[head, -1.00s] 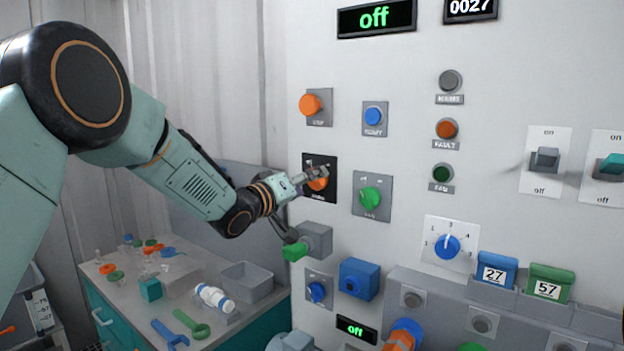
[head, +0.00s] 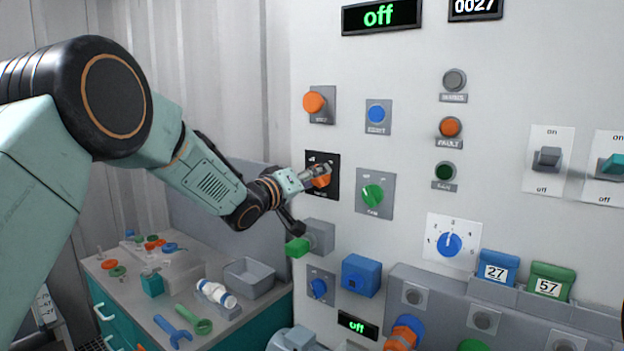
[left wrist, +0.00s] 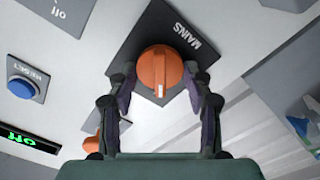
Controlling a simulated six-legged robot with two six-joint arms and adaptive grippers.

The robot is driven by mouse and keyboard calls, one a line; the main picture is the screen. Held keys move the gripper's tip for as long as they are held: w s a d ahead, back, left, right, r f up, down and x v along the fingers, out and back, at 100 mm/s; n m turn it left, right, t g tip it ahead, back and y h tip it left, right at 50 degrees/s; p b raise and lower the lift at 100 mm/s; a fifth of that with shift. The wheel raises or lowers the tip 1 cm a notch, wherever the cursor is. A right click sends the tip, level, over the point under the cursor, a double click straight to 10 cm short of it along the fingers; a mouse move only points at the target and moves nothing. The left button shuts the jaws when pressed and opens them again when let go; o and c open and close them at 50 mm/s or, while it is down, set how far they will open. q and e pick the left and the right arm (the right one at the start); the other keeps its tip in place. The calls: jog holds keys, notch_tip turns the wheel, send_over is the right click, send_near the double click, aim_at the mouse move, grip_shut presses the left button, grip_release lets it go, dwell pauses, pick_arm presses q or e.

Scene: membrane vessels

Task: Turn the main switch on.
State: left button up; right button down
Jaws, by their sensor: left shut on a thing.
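The main switch is an orange rotary knob (head: 321,181) on a black plate (head: 334,160) on the panel. In the left wrist view the plate (left wrist: 150,30) reads MAINS, and the knob (left wrist: 160,70) sits between the fingers with a pale mark on its face. My left gripper (head: 318,176) is at the knob, shut on it, and partly covers it in the head view. The large display (head: 379,16) above reads off. My right gripper is not in view.
An orange button (head: 314,103) is above the switch, a green knob (head: 372,196) to its right, and a grey box with a green handle (head: 298,247) below. A blue button (head: 377,114) is up to the right. A bench with tools and a grey bin (head: 249,278) stands lower left.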

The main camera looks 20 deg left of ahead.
pick_arm(q)
jog(key=shift+f, duration=0.1)
jog(key=c, duration=0.4)
jog(key=m+b, duration=0.4)
jog(key=m, duration=0.8)
jog(key=shift+f+b, duration=0.2)
jog(key=shift+b, duration=0.1)
jog(key=shift+m+b, duration=1.1)
jog(key=shift+m, duration=0.8)
jog(key=shift+r, duration=0.1)
